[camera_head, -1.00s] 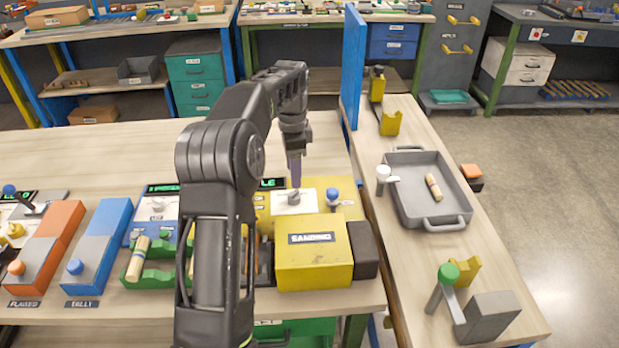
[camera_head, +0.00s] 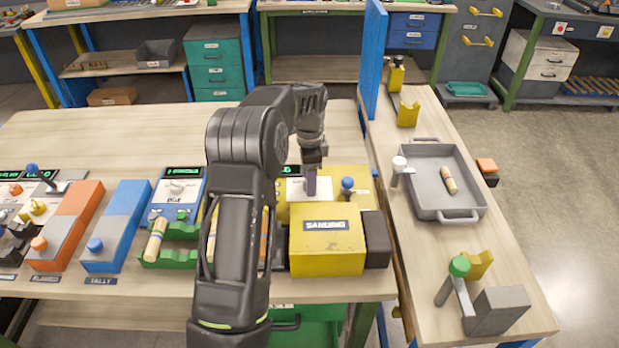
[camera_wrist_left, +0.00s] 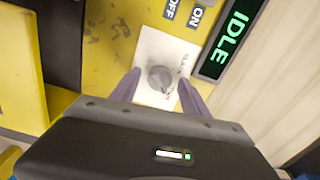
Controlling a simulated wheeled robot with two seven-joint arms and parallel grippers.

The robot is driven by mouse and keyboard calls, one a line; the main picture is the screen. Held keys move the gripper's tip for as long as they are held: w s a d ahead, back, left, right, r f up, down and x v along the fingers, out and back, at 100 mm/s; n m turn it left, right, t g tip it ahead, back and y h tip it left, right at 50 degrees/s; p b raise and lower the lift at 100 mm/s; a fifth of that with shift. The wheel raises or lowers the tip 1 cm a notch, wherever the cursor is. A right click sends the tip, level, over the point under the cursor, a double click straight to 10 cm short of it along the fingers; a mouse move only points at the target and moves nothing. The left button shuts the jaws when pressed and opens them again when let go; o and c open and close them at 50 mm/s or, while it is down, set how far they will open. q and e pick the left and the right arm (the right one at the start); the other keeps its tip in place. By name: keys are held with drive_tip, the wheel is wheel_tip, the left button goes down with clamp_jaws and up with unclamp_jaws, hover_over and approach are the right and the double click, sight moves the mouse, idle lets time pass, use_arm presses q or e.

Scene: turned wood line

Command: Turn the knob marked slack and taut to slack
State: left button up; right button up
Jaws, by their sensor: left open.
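The grey knob (camera_wrist_left: 161,79) sits on a white plate (camera_wrist_left: 152,49) on the yellow sanding machine (camera_head: 326,240). In the left wrist view, lettering partly shows on the plate beside the knob; it is too small to read fully. My left gripper (camera_wrist_left: 157,92) is open, with its two purple fingers on either side of the knob. I cannot tell whether they touch it. In the head view the left gripper (camera_head: 310,182) points down over the white plate and hides the knob. My right gripper is not in view.
A blue-topped lever (camera_head: 347,186) stands right of the plate. In the wrist view, OFF and ON labels and a green IDLE display (camera_wrist_left: 232,40) are close by. A blue post (camera_head: 375,60) and a grey tray (camera_head: 478,203) are to the right.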

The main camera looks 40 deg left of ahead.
use_arm(q)
drive_tip(key=shift+f, duration=0.2)
drive_tip(key=shift+c, duration=0.4)
clamp_jaws()
